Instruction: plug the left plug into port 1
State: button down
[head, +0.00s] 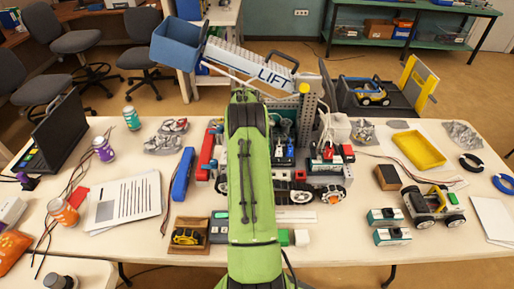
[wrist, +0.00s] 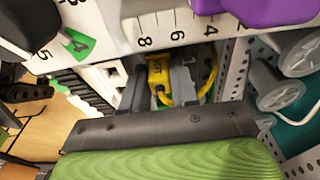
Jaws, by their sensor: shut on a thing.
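My gripper (wrist: 160,88) is shut on a yellow plug (wrist: 157,72) in the wrist view. The plug sits between the grey fingers, and a yellow cable (wrist: 203,86) loops away to its right. A white beam with ruler marks (wrist: 165,30) crosses just beyond the plug. In the head view my green arm reaches over the wheeled model robot (head: 328,172) on the table and hides my gripper and the plug. I cannot make out port 1, nor whether the plug touches a socket.
The grey LIFT beam (head: 242,64) rises behind the model. A perforated grey upright (head: 307,118) stands close right of my arm; perforated metal (wrist: 232,70) and grey wheels (wrist: 275,85) are near in the wrist view. A blue bar (head: 183,174) lies left. A yellow tray (head: 419,150) lies right.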

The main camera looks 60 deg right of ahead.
jog(key=shift+a+f, duration=0.1)
jog(key=c, duration=0.8)
grip_release()
jog(key=shift+r+p, duration=1.85)
jog(key=shift+r, duration=1.3)
jog(key=shift+f, duration=0.15)
